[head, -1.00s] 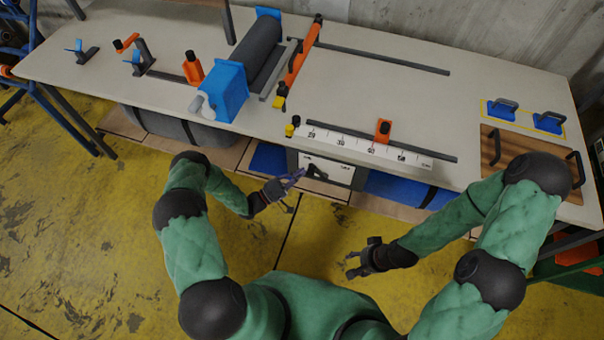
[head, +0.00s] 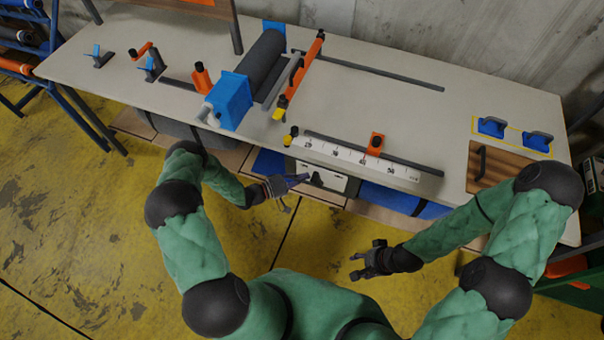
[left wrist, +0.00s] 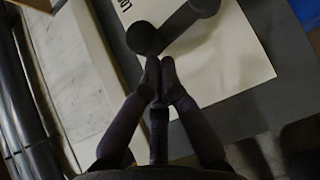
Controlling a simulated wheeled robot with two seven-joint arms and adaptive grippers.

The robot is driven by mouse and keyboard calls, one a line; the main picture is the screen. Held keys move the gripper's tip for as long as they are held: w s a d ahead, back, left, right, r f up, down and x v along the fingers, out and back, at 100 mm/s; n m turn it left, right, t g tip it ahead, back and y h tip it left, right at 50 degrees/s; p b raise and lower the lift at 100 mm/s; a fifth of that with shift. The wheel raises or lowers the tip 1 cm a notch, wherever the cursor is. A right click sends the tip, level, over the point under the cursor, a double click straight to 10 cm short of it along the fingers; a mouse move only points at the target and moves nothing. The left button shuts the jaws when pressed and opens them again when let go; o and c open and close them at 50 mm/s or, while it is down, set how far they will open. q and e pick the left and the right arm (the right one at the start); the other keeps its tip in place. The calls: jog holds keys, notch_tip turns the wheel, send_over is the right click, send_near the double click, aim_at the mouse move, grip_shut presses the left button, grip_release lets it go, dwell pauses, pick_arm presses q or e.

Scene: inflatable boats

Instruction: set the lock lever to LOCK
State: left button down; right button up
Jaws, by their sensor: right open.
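The lock lever (head: 316,179) is a dark bar on a white label plate (head: 336,183), set on a dark panel below the table's front edge. In the left wrist view the lever (left wrist: 178,24) has a round knob end, and part of a word starting "LO" shows on the white plate (left wrist: 228,65). My left gripper (head: 306,177) is beside the lever; in the left wrist view its fingertips (left wrist: 160,66) are together just below the knob, with nothing seen between them. Whether they touch it I cannot tell. My right gripper (head: 356,266) is open and empty, apart from the table.
The table (head: 230,160) carries a white ruler (head: 345,157) with an orange stop above the panel. A blue roller box (head: 230,102) stands left of it. A wooden board (head: 500,168) lies at the right. The yellow floor in front is clear.

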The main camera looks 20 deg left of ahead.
aim_at(314, 179)
pick_arm(q)
jog(key=d+r+m+y+p, duration=0.1)
jog(key=p, duration=0.1)
jog(key=d+r+m+g+y+p, duration=0.1)
jog(key=p, duration=0.1)
jog(key=shift+d, duration=0.4)
jog(key=shift+d+r+m+g+y+p, duration=0.1)
jog(key=shift+d+m+g+y+p, duration=0.2)
jog(key=shift+d+m+y+p, duration=0.4)
jog(key=shift+s+d, duration=0.1)
jog(key=shift+d, duration=0.45)
jog(key=shift+d+f, duration=0.2)
jog(key=shift+d, duration=0.7)
